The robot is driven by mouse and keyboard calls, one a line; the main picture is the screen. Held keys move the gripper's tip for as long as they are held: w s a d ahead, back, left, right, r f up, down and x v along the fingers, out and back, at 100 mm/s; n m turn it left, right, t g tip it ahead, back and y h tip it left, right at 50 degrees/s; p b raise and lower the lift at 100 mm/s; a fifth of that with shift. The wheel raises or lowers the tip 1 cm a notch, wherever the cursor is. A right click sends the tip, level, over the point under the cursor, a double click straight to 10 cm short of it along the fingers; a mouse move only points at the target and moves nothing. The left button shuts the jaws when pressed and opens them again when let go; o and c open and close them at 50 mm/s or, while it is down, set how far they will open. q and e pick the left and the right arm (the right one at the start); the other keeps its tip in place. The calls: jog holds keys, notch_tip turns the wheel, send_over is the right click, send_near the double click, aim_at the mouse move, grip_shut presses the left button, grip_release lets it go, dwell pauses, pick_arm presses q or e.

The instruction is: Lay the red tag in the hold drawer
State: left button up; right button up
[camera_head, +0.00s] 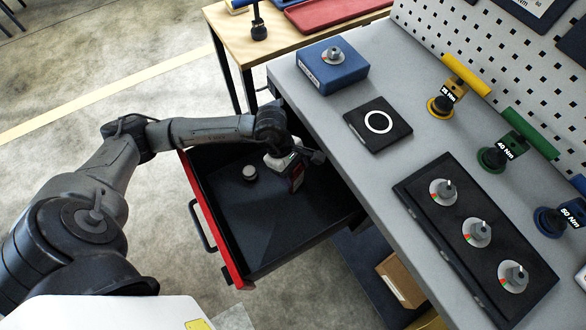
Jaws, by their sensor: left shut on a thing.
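The open drawer (245,265) has a red front and a dark inside, and it sticks out from under the grey worktop. The tag hangs upright below the fingers, inside the drawer's outline. I cannot tell whether its lower edge touches the drawer floor. The fingertips are small and partly hidden by the gripper body. My right gripper is not in view.
A small round pale-topped piece (249,173) stands in the drawer. The worktop (370,70) holds a blue block (331,72), a black pad with a white ring (378,122) and a black tray (455,265) with several round pieces. The drawer's near part is clear.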

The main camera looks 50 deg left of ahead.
pick_arm(q)
jog(key=shift+f, duration=0.15)
jog(key=o, duration=0.9)
jog(key=p+v, duration=0.3)
jog(key=v, duration=0.9)
jog(key=shift+s, duration=0.1)
